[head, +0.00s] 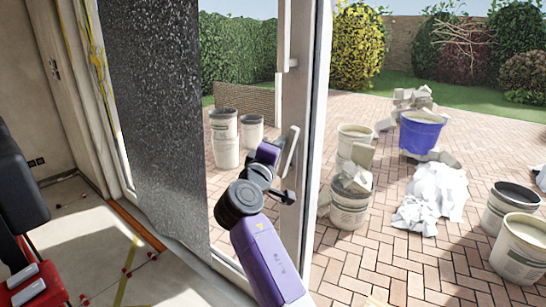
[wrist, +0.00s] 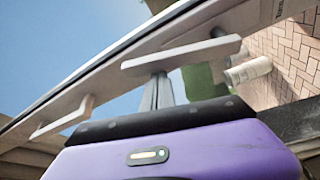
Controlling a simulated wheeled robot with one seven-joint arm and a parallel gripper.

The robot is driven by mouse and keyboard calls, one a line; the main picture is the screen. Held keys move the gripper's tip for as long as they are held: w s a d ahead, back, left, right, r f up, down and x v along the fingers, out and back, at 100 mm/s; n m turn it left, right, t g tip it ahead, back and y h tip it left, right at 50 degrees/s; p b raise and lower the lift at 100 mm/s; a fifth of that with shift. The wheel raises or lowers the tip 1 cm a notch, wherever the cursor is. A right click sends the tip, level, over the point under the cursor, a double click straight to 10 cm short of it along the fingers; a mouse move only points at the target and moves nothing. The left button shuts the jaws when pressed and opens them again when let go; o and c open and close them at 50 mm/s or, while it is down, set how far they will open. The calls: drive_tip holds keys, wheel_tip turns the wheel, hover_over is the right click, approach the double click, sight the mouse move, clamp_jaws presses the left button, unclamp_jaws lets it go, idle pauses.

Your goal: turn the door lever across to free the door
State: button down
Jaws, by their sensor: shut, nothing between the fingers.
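The door lever (head: 290,153) is a pale bar on the white door frame (head: 294,100). In the head view it stands nearly upright, with its top leaning slightly right. In the wrist view the lever (wrist: 185,55) crosses above my fingers. My gripper (head: 277,157) is beside the lever, on its left, with its purple body partly hidden by my own arm. In the wrist view my gripper's grey fingers (wrist: 158,90) are shut together and empty. Their tips reach the lever's lower edge; I cannot tell whether they touch it.
A second pale handle (wrist: 65,118) shows at left in the wrist view. Outside, several buckets, a blue tub (head: 421,132) and a white crumpled sheet (head: 432,195) lie on brick paving (head: 380,262).

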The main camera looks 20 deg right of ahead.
sight(292, 149)
drive_tip(key=s+d+f+m+b, duration=0.1)
drive_tip(key=m+b, duration=0.1)
drive_tip(key=b, duration=0.1)
drive_tip(key=s+d+f+m+h+b, duration=0.1)
drive_tip(key=b, duration=0.2)
drive_tip(key=shift+s+m+b, duration=0.2)
drive_tip(key=shift+m+b, duration=0.2)
drive_tip(key=s+d+f+m+g+h+b, duration=0.2)
drive_tip(key=s+f+m+h+b, duration=0.3)
drive_tip(key=m+b, duration=0.8)
drive_tip(key=d+f+b, duration=0.1)
drive_tip(key=f+b, duration=0.1)
drive_tip(key=b, duration=0.7)
drive_tip(key=shift+d, duration=0.2)
drive_tip(key=shift+w+f, duration=0.1)
drive_tip(key=shift+f, duration=0.1)
